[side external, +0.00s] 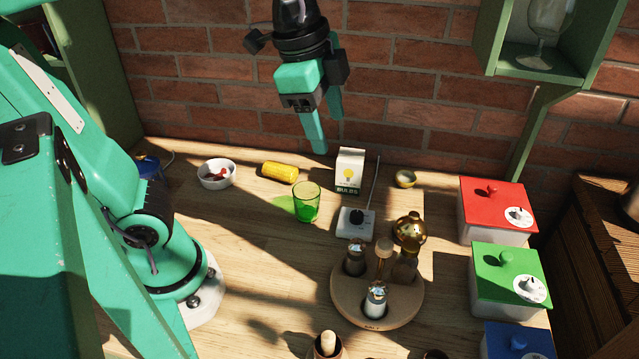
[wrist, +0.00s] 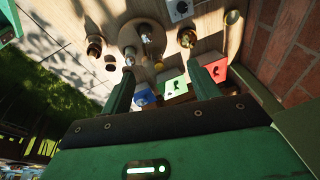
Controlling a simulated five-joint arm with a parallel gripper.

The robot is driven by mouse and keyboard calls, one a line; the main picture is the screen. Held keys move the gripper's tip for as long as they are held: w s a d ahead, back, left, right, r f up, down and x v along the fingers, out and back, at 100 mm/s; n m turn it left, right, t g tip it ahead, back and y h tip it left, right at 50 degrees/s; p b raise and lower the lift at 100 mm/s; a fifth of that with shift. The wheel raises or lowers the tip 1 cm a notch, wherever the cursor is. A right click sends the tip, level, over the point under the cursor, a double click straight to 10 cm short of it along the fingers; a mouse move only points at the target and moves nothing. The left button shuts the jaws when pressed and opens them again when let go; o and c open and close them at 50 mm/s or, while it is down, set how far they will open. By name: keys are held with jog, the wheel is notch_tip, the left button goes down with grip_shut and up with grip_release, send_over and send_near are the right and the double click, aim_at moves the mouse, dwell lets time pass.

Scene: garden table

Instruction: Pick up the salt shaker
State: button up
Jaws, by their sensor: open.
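The salt shaker (side external: 376,302), a small glass shaker with pale contents and a metal top, stands upright at the front of a round wooden caddy (side external: 345,305). A darker shaker (side external: 355,262) stands at the caddy's back left, and a glass bottle (side external: 404,268) at its right. My gripper (side external: 327,135) is open and empty, high above the back of the table, well behind and above the caddy. In the wrist view the open fingers (wrist: 162,70) frame the scene, with the caddy (wrist: 128,32) beyond them; I cannot surely tell the shakers apart there.
A brass pot (side external: 409,230) stands close behind the caddy. A white socket block (side external: 356,223), a green glass (side external: 306,203) and a bulb box (side external: 350,171) stand behind it. Red (side external: 493,205) and green (side external: 508,275) lidded boxes line the right. Bare wood lies left of the caddy.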

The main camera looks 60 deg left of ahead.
aim_at(379, 287)
jog(key=d+f+m+g+y, duration=0.1)
jog(key=d+f+m+g, duration=0.15)
jog(key=d+m, duration=1.05)
jog(key=shift+n, duration=0.4)
jog(key=f, duration=1.1)
jog(key=d+f, duration=0.1)
jog(key=f, duration=0.4)
jog(key=shift+w+d+f, duration=0.1)
jog(key=shift+w+f, duration=0.1)
jog(key=shift+w, duration=0.2)
jog(key=shift+w+d+f, duration=0.1)
jog(key=shift+d+f, duration=0.05)
jog(key=shift+f, duration=3.75)
jog(key=c, duration=1.1)
